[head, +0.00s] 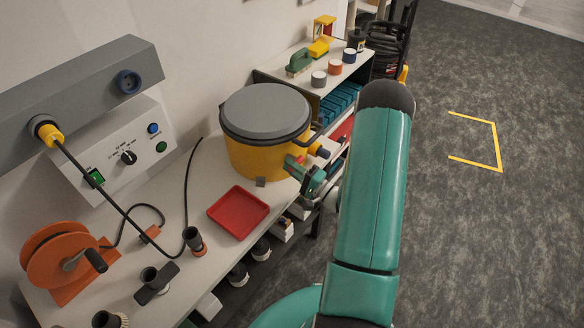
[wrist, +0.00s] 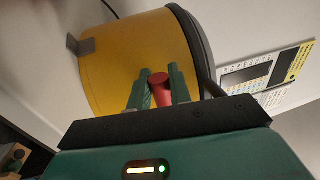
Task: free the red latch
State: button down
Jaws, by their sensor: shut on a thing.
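A yellow pot (head: 262,152) with a grey lid (head: 265,111) stands on the bench. It also shows in the wrist view (wrist: 115,62), tilted by the camera angle. The red latch (wrist: 160,88) is a short red cylinder at the pot's side, seen between the two green fingers of my gripper (wrist: 160,73). The fingers are shut on it, one on each side. In the head view my gripper (head: 296,168) is at the pot's right side, and the fingers and arm largely cover the latch there.
A red tray (head: 238,212) lies left of my gripper, in front of the pot. An orange cable reel (head: 62,258) and a control box (head: 125,150) are at the left. A shelf (head: 340,75) with cups stands behind the pot. The floor at right is clear.

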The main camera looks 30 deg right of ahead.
jog(key=c, duration=1.3)
grip_release()
jog(key=shift+c, duration=0.2)
jog(key=v, duration=1.4)
jog(key=shift+w, duration=0.15)
